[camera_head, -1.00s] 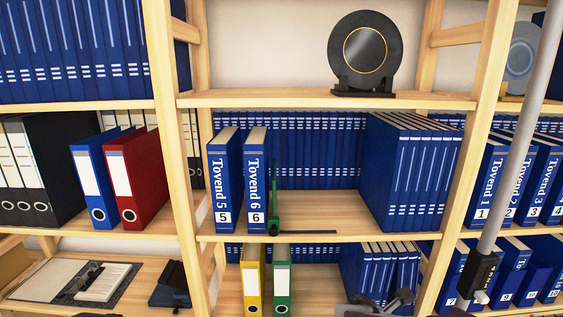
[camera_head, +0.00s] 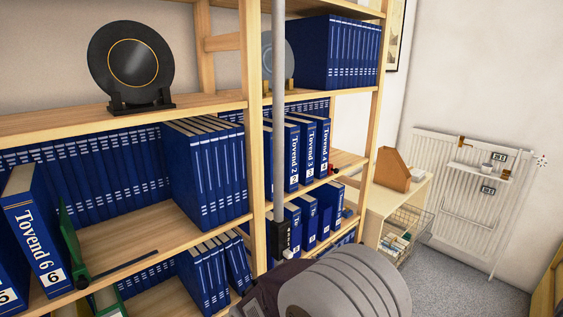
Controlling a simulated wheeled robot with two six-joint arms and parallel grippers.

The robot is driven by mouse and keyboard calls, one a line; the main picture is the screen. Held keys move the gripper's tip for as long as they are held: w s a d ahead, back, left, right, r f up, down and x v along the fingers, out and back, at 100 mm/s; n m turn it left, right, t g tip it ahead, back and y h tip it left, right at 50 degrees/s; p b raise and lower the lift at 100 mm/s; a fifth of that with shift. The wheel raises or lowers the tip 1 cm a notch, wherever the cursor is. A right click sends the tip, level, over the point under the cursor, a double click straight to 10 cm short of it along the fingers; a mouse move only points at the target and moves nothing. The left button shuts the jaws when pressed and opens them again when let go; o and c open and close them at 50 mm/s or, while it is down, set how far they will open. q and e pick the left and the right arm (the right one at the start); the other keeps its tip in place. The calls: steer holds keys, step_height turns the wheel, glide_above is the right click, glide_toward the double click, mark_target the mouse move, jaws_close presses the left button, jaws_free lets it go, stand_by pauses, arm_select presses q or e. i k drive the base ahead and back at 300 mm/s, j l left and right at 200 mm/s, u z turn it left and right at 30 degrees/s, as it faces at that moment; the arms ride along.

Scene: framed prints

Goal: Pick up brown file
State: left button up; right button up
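A brown file holder (camera_head: 393,170), open-topped with a slanted cut, stands upright on a small pale wooden side table (camera_head: 372,205) to the right of the shelving. Nothing touches it and it is fully in sight. A large rounded grey link of my own arm fills the bottom middle of the view, well in front of the side table and apart from the file. No fingertips of either gripper show.
Tall wooden shelving with blue binders (camera_head: 205,175) fills the left. A grey vertical pole (camera_head: 279,120) stands before it. A wire basket (camera_head: 403,236) hangs under the side table, near a white radiator (camera_head: 470,185). Grey floor (camera_head: 480,292) is free at lower right.

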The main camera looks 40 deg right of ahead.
mark_target(392, 171)
steer(key=z, duration=2.15)
steer(key=i+l+z, duration=0.35)
steer(key=i, duration=0.45)
steer(key=i+z, duration=0.35)
steer(key=i, duration=0.5)
steer(key=i+u, duration=0.15)
steer(key=i, duration=0.3)
steer(key=i+l+u, duration=0.15)
steer(key=i, duration=0.35)
steer(key=i+l+u, duration=0.15)
steer(key=i, duration=0.3)
steer(key=i+l+u, duration=0.15)
steer(key=i, duration=0.3)
steer(key=i+l+u, duration=0.2)
steer(key=i+u, duration=0.25)
steer(key=i+l+u, duration=0.15)
steer(key=l+u, duration=0.15)
steer(key=u, duration=0.15)
steer(key=i+l+u, duration=0.25)
steer(key=l+u, duration=0.2)
steer(key=i+l+u, duration=0.15)
steer(key=l+u, duration=0.3)
steer(key=i+l+u, duration=0.1)
steer(key=l+u, duration=0.6)
steer(key=l, duration=0.45)
